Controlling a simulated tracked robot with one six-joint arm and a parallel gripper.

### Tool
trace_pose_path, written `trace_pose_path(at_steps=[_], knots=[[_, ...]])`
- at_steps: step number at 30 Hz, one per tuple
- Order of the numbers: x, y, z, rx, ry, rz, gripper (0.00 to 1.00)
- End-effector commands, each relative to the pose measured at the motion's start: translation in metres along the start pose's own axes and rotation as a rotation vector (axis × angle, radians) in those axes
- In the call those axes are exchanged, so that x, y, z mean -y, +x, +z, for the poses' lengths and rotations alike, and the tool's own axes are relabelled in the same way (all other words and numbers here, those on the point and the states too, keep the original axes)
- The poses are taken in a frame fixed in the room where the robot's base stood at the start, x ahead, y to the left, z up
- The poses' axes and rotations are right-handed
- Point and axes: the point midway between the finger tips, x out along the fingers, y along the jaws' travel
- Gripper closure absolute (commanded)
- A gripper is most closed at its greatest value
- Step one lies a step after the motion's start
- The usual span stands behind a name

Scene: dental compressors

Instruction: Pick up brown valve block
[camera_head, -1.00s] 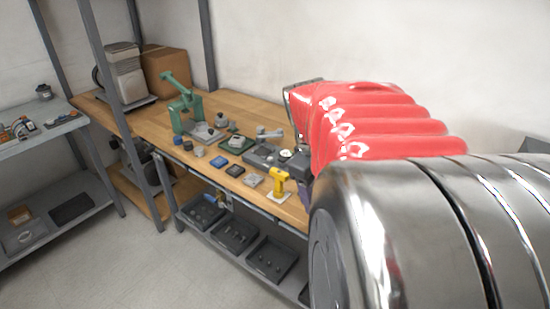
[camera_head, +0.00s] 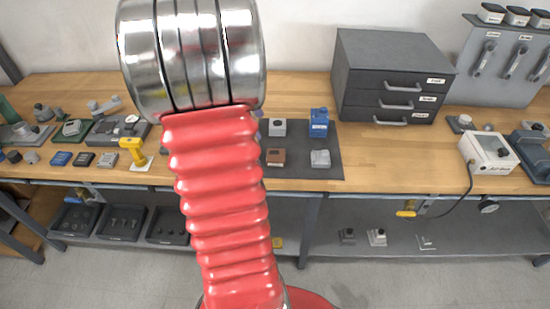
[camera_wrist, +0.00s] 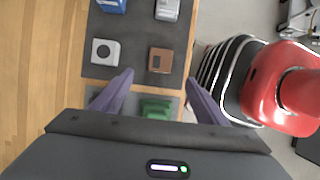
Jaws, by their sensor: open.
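The brown valve block (camera_head: 275,157) lies on the dark grey mat (camera_head: 330,170) on the wooden bench, just right of my arm in the head view. In the wrist view the brown block (camera_wrist: 160,61) sits near the mat's right edge, just beyond my fingertips. My gripper (camera_wrist: 160,77) is open, with its two purple fingers apart and nothing held between them. It appears above the mat, and its height is hard to tell. In the head view my arm hides the gripper.
A white-grey block (camera_wrist: 105,52), a grey block (camera_wrist: 167,10), a blue block (camera_wrist: 112,5) and a green block (camera_wrist: 156,108) lie near the brown one. A drawer cabinet (camera_head: 390,75) stands behind the mat's right side. Bare bench lies right of the mat.

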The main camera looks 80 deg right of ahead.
Motion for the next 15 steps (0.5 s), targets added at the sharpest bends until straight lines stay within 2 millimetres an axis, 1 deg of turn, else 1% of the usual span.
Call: trace_pose_path(at_steps=[5,15], knots=[[0.001,0.011,0.0,0.001,0.0,-0.003,0.33],[0.001,0.062,0.0,0.0,0.001,-0.003,0.33]])
